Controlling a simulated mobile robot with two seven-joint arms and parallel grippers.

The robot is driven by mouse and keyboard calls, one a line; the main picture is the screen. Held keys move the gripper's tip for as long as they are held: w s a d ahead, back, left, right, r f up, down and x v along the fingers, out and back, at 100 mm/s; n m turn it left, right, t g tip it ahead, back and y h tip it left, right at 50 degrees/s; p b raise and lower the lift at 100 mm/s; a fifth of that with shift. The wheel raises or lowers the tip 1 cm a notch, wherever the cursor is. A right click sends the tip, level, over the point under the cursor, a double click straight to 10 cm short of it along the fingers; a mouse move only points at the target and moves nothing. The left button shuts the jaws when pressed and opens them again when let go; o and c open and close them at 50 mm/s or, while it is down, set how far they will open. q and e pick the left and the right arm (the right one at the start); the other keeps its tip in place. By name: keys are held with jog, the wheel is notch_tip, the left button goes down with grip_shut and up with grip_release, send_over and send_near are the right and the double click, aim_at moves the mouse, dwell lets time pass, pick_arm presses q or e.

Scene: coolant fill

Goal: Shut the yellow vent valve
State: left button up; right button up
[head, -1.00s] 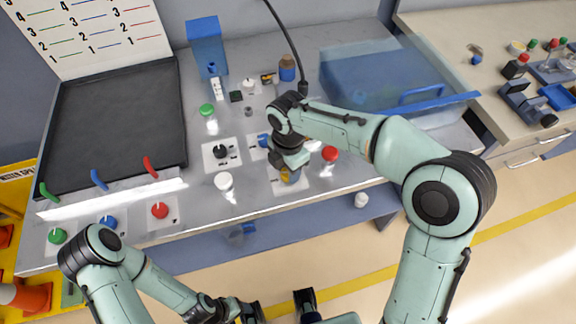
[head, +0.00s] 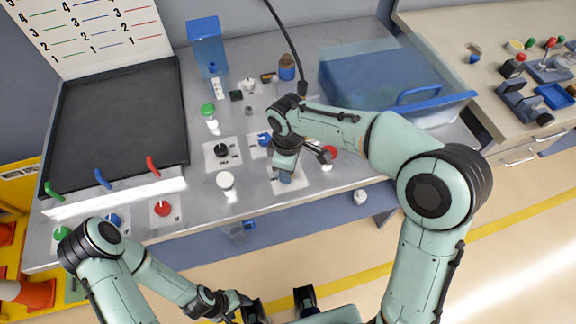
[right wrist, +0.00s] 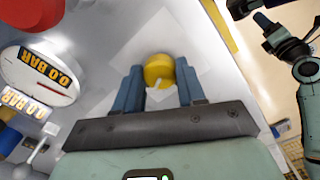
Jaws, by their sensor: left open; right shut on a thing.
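The yellow vent valve (right wrist: 158,70) shows in the right wrist view as a round yellow knob with a white mark, on a pale square plate (right wrist: 122,40). My right gripper (right wrist: 158,84) has its blue fingers on both sides of the knob and is shut on it. In the head view the right gripper (head: 286,179) points down at the panel and hides the knob; only part of its plate shows. My left gripper (head: 278,304) is open and empty, low in the head view, in front of the bench.
A gauge (right wrist: 42,75) reads 0.0 BAR. A blue-lidded clear tank (head: 370,80) stands behind.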

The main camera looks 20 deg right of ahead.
jog(key=shift+m, duration=2.3)
jog(key=o, duration=1.1)
jog(key=shift+c, duration=0.2)
pick_arm(q)
jog(key=shift+w+r+p, duration=0.3)
jog(key=shift+r+p, duration=0.25)
jog(key=shift+r, duration=0.05)
jog(key=shift+w+r+p, duration=0.3)
jog(key=shift+r+p, duration=0.2)
jog(key=shift+r, duration=0.1)
pick_arm(e)
notch_tip(320, 180, up, 14)
jog(key=shift+f, duration=0.25)
